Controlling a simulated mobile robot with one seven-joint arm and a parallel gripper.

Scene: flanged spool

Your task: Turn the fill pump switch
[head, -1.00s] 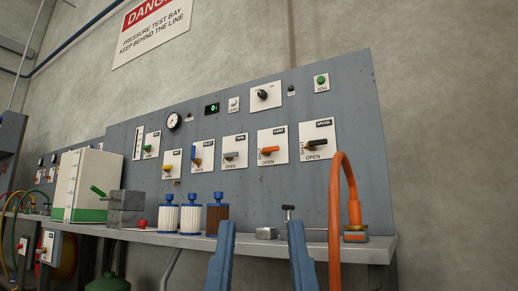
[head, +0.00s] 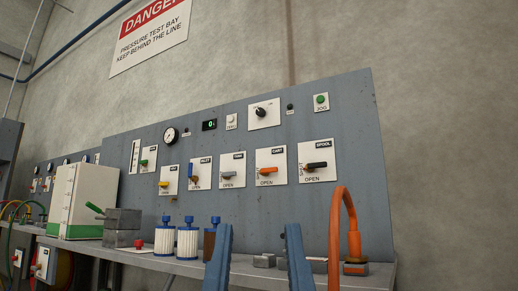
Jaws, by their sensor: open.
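A grey control panel (head: 222,140) stands at an angle above the bench. A black rotary knob (head: 261,112) sits on a white plate near its top; its lettering is too small to read, so I cannot confirm that it is the fill pump switch. A small green-handled control (head: 145,162) is at the panel's left. My gripper (head: 259,228) shows as two blue fingers at the bottom of the head view, spread apart with nothing between them. They appear below the knob in the picture and apart from the panel.
Levers in yellow (head: 164,184), blue, grey, orange (head: 268,170) and black (head: 316,165) line the panel. A green button (head: 321,98) is at upper right. An orange hose (head: 334,225) rises at the right, near my gripper.

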